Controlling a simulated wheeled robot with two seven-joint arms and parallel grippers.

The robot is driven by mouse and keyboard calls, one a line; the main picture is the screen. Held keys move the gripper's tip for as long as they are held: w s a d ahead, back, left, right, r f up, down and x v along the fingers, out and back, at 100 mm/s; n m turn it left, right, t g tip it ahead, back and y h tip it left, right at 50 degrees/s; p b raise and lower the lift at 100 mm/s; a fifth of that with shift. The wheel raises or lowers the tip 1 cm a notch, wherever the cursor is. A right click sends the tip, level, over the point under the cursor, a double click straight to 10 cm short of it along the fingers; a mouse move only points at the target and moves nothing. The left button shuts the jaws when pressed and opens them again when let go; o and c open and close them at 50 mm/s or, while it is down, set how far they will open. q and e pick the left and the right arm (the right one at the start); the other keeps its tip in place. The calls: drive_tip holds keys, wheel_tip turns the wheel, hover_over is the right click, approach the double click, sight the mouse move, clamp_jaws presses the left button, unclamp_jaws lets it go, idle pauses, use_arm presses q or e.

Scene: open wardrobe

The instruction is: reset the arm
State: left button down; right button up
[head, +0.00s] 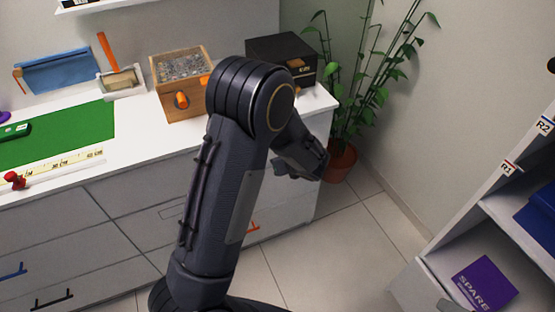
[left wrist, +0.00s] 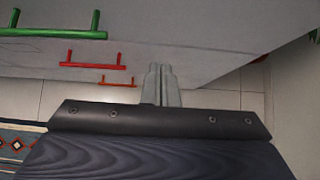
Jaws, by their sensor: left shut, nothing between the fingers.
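My left arm rises from the bottom of the head view and bends over in front of the white counter. Its gripper (head: 312,172) hangs past the counter's right end, in front of the plant pot, small and partly hidden by the arm. In the left wrist view the two grey fingers (left wrist: 161,85) are together with nothing between them. They are in front of the grey drawer fronts, and I cannot tell the exact gap.
The counter carries a green mat (head: 70,140), a wooden box (head: 190,112) and a black box (head: 270,50). A potted plant (head: 342,160) stands behind. A shelf unit (head: 530,135) with a purple SPARE box (head: 484,283) is at right. Tiled floor (head: 335,260) lies between.

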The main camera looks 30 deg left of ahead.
use_arm(q)
drive_tip(key=v, duration=0.4)
drive_tip(key=s+a+r+n+g+h+p, duration=0.1)
drive_tip(key=s+a+r+n+h, duration=0.1)
drive_tip(key=s+r+n, duration=0.35)
drive_tip(key=s+a+r+n+g+h+p, duration=0.1)
drive_tip(key=s+a+r+n+g+h, duration=0.15)
drive_tip(key=s+n, duration=0.5)
drive_tip(key=s+d+r+n+t+h+p, duration=0.1)
drive_tip(key=s+d+r+n+h, duration=0.2)
drive_tip(key=s+n, duration=0.4)
drive_tip(key=s+d+r+n+t+h+p, duration=0.1)
drive_tip(key=s+d+r+n+t+h, duration=0.1)
drive_tip(key=s+d+r+n, duration=0.4)
drive_tip(key=shift+s+d+r+n+h, duration=0.3)
drive_tip(key=shift+s+r+n+h, duration=0.25)
drive_tip(key=shift+s, duration=0.4)
drive_tip(key=shift+f+t, duration=0.1)
drive_tip(key=shift+t, duration=0.15)
